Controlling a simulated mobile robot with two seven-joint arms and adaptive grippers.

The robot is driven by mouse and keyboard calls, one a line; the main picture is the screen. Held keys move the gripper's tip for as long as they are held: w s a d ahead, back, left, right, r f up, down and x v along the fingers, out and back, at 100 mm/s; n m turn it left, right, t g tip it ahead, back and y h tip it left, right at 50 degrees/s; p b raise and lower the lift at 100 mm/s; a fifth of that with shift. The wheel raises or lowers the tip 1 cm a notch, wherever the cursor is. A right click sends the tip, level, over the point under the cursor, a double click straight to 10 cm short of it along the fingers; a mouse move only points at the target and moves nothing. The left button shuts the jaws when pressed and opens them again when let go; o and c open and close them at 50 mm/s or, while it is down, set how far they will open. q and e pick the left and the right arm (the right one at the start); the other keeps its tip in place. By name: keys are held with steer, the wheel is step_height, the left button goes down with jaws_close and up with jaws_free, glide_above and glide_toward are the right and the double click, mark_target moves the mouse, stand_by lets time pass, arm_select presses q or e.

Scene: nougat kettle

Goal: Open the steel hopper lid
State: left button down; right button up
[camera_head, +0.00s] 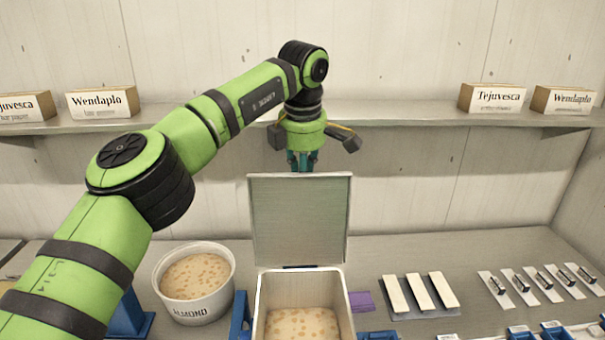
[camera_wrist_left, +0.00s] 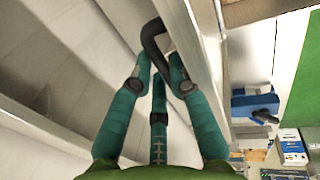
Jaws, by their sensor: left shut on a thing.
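The steel hopper lid (camera_head: 300,220) stands upright at the back edge of the hopper (camera_head: 341,300), in the middle of the head view. The hopper is uncovered, with a pale, speckled mass (camera_head: 302,325) inside. My left gripper (camera_head: 303,162) points down behind the lid's top edge, which hides its fingertips in the head view. In the left wrist view, the teal fingers of my left gripper (camera_wrist_left: 160,75) are closed around a dark curved handle (camera_wrist_left: 152,40) beside a pale panel. My right gripper is not in view.
A white almond tub (camera_head: 178,310) stands left of the hopper. A tray with white bars (camera_head: 420,293) and several small strips (camera_head: 540,285) lie to the right. A shelf (camera_head: 405,113) with label boxes (camera_head: 490,98) runs along the wall behind my gripper.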

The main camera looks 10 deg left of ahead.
arm_select(q)
steer(key=shift+s+f, duration=0.15)
steer(key=shift+f, duration=0.65)
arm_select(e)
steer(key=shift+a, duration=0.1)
arm_select(q)
steer(key=c, duration=1.1)
jaws_free()
steer(key=shift+c, duration=0.2)
steer(key=shift+w, duration=0.55)
steer(key=v, duration=0.7)
steer(key=shift+r, duration=0.2)
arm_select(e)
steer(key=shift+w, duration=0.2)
